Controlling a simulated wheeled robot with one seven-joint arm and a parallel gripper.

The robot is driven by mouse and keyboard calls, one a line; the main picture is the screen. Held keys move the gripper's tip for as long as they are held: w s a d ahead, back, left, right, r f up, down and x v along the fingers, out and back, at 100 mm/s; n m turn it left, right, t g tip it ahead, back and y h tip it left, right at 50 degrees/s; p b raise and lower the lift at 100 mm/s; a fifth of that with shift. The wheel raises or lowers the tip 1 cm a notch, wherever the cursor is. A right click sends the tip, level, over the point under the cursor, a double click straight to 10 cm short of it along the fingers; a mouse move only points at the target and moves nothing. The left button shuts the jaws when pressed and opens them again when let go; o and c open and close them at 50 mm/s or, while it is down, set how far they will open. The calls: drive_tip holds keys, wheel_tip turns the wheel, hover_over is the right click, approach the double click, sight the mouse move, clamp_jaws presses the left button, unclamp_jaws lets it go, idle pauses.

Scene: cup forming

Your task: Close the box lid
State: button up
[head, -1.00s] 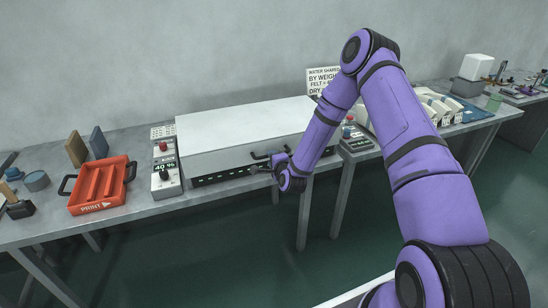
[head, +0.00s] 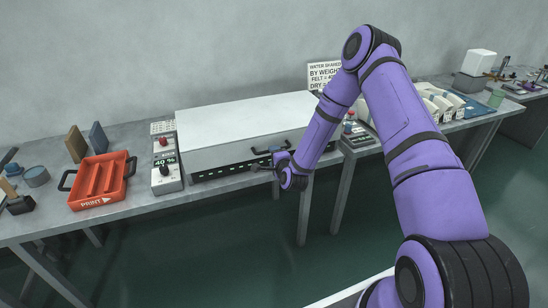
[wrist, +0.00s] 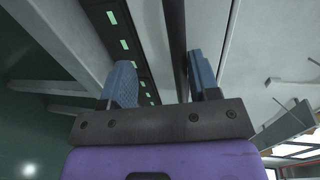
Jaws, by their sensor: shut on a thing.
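The box (head: 215,174) is a long grey case on the table, with a dark slotted band low on its front. Its lid (head: 245,118) has a broad white top and a grey front with a dark bar handle (head: 270,149). A narrow dark strip shows under the lid's front edge; whether a gap remains there I cannot tell. My gripper (head: 270,166) is at the right part of the lid's front.
A control unit (head: 165,165) with a red button and a display stands left of the box. An orange tray (head: 99,181) is further left. Another control unit (head: 358,138) stands to the right. The floor in front of the table is clear.

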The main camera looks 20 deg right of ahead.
drive_tip(key=s+r, duration=0.2)
drive_tip(key=s, duration=0.8)
drive_tip(key=shift+s, duration=0.15)
drive_tip(key=shift+r, duration=0.1)
